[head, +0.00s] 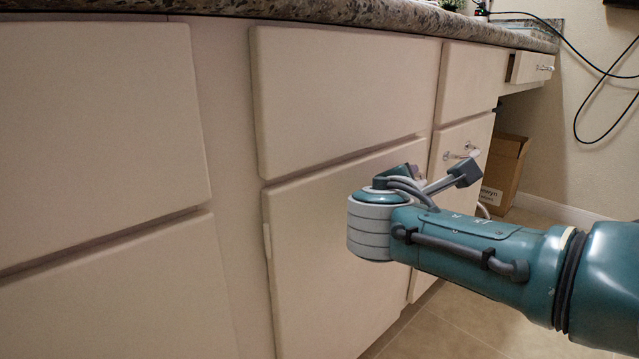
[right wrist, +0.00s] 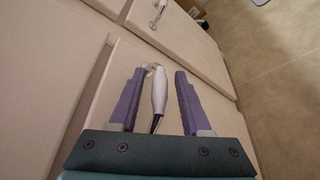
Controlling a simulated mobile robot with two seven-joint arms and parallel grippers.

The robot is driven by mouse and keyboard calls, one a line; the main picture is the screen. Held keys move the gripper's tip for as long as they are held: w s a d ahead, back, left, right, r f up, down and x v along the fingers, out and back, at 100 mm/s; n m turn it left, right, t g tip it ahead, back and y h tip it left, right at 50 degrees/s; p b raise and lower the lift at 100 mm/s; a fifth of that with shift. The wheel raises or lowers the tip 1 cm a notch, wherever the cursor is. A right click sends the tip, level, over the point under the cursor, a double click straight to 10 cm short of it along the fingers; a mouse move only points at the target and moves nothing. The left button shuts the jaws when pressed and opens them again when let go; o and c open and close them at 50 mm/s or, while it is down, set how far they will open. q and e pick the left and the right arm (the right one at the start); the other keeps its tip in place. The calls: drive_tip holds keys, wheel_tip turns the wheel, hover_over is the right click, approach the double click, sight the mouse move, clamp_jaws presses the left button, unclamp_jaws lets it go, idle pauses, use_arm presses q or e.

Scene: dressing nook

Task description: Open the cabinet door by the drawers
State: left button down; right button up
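The cabinet door (head: 325,270) is a cream panel below a wide cream front, left of the narrow drawer column, and it looks shut. A small pale hinge (head: 267,241) shows at its left edge. My right arm crosses its upper right part in the head view and hides the handle there. In the right wrist view a white handle (right wrist: 158,92) with a metal bracket stands on the door (right wrist: 118,78). My right gripper (right wrist: 160,74) is open, with one purple finger on each side of this handle. I cannot tell whether they touch it. My left gripper is not in view.
The drawer column (head: 467,90) stands right of the door, with another handle (head: 462,153). A granite counter (head: 300,12) runs above. A small drawer (head: 530,67) stands partly out at the far right. A cardboard box (head: 507,175) sits below it. The tiled floor (head: 445,335) in front looks clear.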

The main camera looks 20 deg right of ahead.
clamp_jaws()
idle(1.2)
